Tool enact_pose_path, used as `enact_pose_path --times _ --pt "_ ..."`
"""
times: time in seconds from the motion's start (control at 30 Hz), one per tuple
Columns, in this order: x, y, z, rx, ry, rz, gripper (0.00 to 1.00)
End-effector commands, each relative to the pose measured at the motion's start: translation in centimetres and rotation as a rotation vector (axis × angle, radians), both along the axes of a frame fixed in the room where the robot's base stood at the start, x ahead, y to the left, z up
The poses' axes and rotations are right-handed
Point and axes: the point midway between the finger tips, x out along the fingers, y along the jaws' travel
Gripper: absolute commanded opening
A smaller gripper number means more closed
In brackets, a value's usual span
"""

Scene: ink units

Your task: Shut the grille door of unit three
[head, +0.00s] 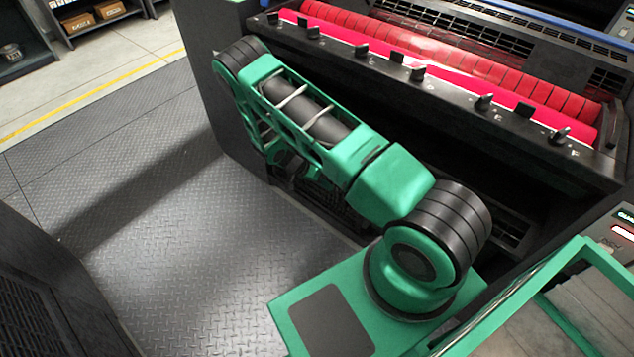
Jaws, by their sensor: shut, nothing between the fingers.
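An ink unit with a long red roller (430,55) and a row of black keys along its front rail (440,90) stands at the upper right. Dark slatted parts (512,228) show low on it, partly behind my green arm. A dark panel with a slatted grille (40,312) stands at the lower left, cut by the frame edge. I cannot tell which of these is the grille door of unit three, or whether it is open. My arm reaches from the lower right toward the unit's dark side and folds down there; my gripper is hidden.
Ridged dark floor plates (190,230) lie clear between the lower-left panel and the ink unit. A yellow line (95,97) crosses the floor at upper left. Beyond it, shelves hold cardboard boxes (80,22) and a metal pot (11,52).

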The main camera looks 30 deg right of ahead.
Motion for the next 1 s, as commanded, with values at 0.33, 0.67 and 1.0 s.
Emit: enact_pose_path --times 0.33,0.67,1.0 --pt "-3.2 -2.3 -0.6 0.000 0.002 0.001 0.00" --pt "-3.6 -2.5 -0.6 0.001 0.000 0.001 0.00" --pt "-3.9 -3.2 -0.6 0.001 0.001 -0.005 0.00"
